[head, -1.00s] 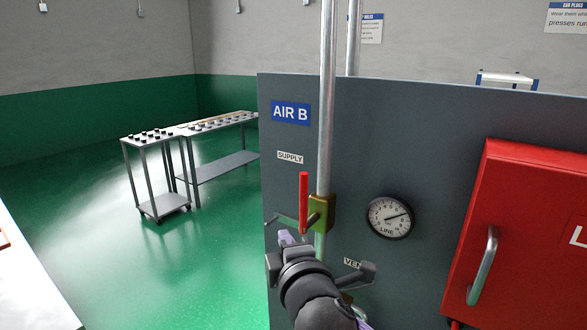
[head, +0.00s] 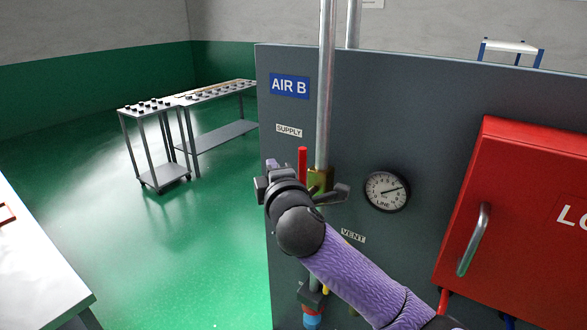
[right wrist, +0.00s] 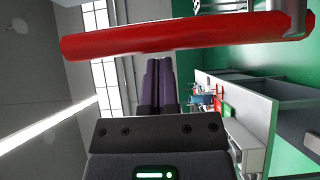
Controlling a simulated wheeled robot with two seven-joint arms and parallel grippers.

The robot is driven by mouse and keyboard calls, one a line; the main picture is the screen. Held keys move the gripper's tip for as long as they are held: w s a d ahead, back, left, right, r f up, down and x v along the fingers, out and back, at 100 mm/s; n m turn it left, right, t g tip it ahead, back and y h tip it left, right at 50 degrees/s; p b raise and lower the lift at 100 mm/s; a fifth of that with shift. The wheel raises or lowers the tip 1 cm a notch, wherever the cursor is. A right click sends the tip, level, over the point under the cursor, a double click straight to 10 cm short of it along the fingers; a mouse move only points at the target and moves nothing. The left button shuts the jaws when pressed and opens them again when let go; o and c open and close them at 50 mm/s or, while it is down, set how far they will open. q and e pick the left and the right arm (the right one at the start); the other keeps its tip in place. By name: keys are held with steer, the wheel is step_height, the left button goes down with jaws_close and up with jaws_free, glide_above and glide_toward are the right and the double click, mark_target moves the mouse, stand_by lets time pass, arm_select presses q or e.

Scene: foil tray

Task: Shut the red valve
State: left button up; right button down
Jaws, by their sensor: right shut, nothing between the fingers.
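The red valve handle (head: 302,162) stands upright, parallel to the grey pipe (head: 326,90), below the SUPPLY label. Its lower part is hidden behind my right wrist. The brass valve body (head: 320,180) shows on the pipe. My right gripper (head: 271,164) is shut and empty, just left of the handle at its height. In the right wrist view the handle (right wrist: 170,35) crosses the top of the picture, and the shut purple fingers (right wrist: 160,72) end close to its edge. I cannot tell whether they touch it. My left gripper is not in view.
A round LINE gauge (head: 387,191) is right of the pipe on the grey panel (head: 420,130). A red box (head: 520,210) with a metal handle juts out further right. A VENT label (head: 353,236) is below. Trolleys (head: 158,150) stand on open green floor at left.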

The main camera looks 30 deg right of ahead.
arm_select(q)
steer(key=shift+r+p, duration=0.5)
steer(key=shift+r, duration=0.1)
arm_select(e)
steer(key=s+d, duration=0.2)
steer(key=s, duration=0.1)
steer(key=shift+d, duration=0.15)
arm_select(q)
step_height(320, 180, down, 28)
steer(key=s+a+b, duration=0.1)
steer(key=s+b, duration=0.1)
steer(key=b, duration=2.5)
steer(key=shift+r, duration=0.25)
arm_select(e)
steer(key=s+d+f+m+t+h, duration=0.2)
steer(key=s+f+m+h, duration=0.4)
steer(key=m+h, duration=0.7)
steer(key=shift+s+d+m+h, duration=0.3)
steer(key=shift+s+d+m, duration=0.1)
steer(key=shift+m, duration=1.8)
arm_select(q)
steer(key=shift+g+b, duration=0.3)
arm_select(e)
steer(key=shift+f, duration=0.25)
